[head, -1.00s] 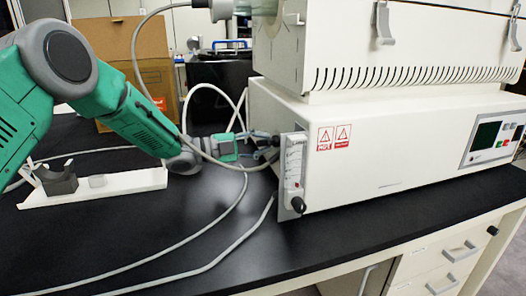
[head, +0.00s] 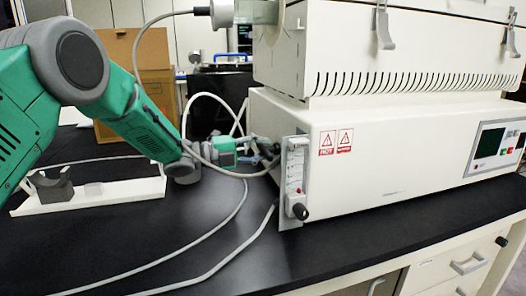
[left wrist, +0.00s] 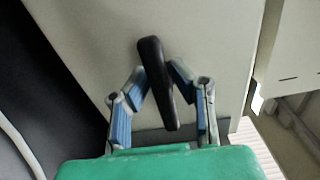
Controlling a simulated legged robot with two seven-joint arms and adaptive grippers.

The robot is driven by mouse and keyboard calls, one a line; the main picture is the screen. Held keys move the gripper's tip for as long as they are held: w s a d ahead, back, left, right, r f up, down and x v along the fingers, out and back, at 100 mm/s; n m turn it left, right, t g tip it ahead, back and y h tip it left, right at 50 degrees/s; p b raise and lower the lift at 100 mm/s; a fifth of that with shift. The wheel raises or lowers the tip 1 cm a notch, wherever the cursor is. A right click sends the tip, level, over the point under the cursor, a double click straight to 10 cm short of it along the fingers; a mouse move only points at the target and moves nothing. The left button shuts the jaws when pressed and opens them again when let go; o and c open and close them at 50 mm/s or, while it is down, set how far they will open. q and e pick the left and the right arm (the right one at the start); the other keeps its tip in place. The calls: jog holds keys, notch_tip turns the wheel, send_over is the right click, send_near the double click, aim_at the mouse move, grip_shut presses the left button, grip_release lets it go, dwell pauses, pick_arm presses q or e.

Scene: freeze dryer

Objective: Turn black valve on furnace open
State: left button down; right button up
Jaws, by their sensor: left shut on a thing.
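The black valve (left wrist: 158,82) is a long handle on the pale side wall of the furnace. In the left wrist view it stands nearly upright in the picture, its top leaning a little left. My left gripper (left wrist: 160,77) is shut on it, one blue-padded finger on each side. In the head view my left gripper (head: 262,148) is at the left side of the white furnace (head: 400,150), behind the flow meter panel. There the valve is mostly hidden by the gripper and too small to make out. My right gripper is not in view.
A flow meter panel (head: 292,170) with a black knob (head: 300,211) stands at the furnace's front left corner. Grey cables cross the black bench (head: 150,230) close to my arm. A white stand (head: 100,193) with a grey holder and a cardboard box (head: 120,62) are at the left.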

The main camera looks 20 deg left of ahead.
pick_arm(q)
jog(key=shift+s+f, duration=0.1)
jog(key=shift+f, duration=0.15)
jog(key=c, duration=1.5)
grip_release()
jog(key=shift+a+r, duration=0.15)
jog(key=v, duration=1.1)
jog(key=shift+s+a, duration=0.2)
jog(key=shift+a, duration=0.1)
